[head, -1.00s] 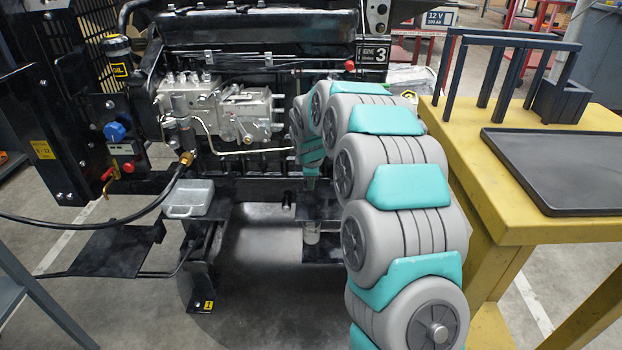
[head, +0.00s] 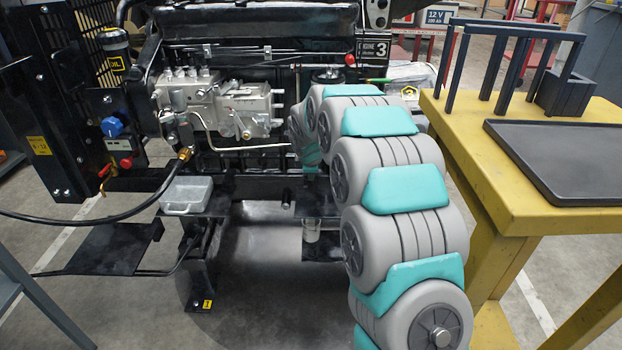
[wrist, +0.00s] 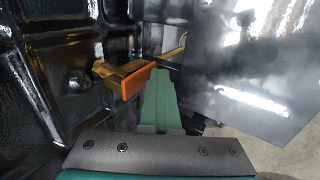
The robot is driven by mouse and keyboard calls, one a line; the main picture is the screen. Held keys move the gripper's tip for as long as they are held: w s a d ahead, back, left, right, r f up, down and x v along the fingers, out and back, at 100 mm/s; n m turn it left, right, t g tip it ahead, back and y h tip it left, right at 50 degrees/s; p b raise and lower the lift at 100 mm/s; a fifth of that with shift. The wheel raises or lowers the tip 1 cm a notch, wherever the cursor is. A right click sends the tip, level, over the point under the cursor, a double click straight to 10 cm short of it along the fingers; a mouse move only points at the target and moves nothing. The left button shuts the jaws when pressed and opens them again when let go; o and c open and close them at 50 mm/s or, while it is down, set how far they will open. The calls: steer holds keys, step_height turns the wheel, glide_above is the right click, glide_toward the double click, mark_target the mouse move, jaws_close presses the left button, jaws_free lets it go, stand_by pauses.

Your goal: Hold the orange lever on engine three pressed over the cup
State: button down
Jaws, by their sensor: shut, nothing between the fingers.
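Engine three (head: 245,105) stands ahead, with a "3" on its plate. In the wrist view, the orange lever (wrist: 138,82) is a flat orange plate on a brass fitting beside the black engine wall. My gripper (wrist: 161,76) is shut and empty, its green fingers just right of the lever; I cannot tell whether they touch it. In the head view, my arm hides the lever and my gripper. A small clear cup (head: 311,230) sits low under the engine's side, left of my arm. The cup is not visible in the wrist view.
A yellow table (head: 475,185) with a black tray (head: 560,160) and dark rack stands close on the right of my arm. A grey tray (head: 187,195) sits on a ledge at left. A black hose (head: 90,220) crosses at left. The floor below the engine is partly open.

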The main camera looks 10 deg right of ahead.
steer(key=shift+w+d+f+t+b, duration=0.1)
steer(key=shift+f+t+b, duration=0.15)
steer(key=shift+t+b, duration=0.25)
steer(key=shift+w+r+p, duration=0.1)
steer(key=shift+p, duration=0.35)
steer(key=shift+w, duration=0.15)
stand_by(5.9)
